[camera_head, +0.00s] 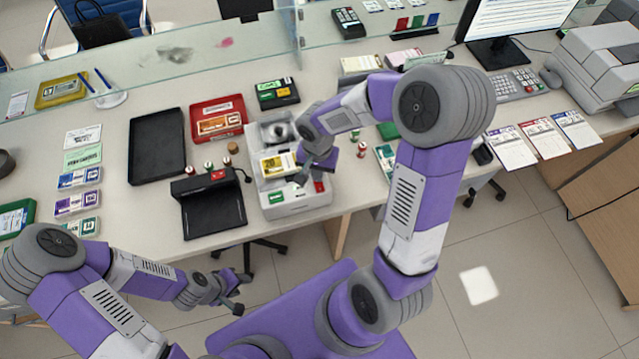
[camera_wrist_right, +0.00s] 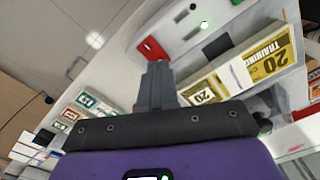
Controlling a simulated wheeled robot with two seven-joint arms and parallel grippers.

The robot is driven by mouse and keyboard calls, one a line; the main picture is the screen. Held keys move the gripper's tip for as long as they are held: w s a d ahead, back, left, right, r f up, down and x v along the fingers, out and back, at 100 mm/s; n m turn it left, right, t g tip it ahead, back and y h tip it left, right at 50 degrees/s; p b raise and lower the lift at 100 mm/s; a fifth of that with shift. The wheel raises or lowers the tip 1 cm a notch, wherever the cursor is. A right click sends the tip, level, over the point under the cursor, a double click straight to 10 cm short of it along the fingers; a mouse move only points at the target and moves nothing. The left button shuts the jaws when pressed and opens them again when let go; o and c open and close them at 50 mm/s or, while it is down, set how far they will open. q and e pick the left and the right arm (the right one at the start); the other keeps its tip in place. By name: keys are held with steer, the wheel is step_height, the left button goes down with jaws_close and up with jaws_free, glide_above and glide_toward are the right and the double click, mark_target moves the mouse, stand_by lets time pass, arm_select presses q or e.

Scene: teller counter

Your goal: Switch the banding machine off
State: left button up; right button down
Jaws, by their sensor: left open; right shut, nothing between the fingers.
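The banding machine (camera_head: 296,206) is a pale grey box on the counter, with a yellow note bundle (camera_head: 281,164) in its bay. Its front has a green spot (camera_head: 275,197) at the left and a red switch (camera_head: 319,186) at the right. In the right wrist view the red switch (camera_wrist_right: 152,48) lies just beyond the fingertips, and a green light (camera_wrist_right: 204,25) glows on the front. My right gripper (camera_head: 304,178) is shut and empty, over the machine's front part near the red switch; contact cannot be told. My left gripper (camera_head: 241,293) is open and empty, off the counter's front edge.
A black device (camera_head: 212,205) stands left of the machine, with small stamps behind it. A black tray (camera_head: 157,146) and a red tray (camera_head: 216,108) lie further left. Note bundles (camera_head: 385,158) lie to the right. A glass screen runs along the back.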

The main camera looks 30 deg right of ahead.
steer(key=shift+f+b, duration=0.9)
steer(key=shift+r, duration=0.1)
stand_by(0.3)
steer(key=shift+r+p, duration=2.5)
steer(key=shift+r, duration=1)
steer(key=shift+s+f, duration=0.1)
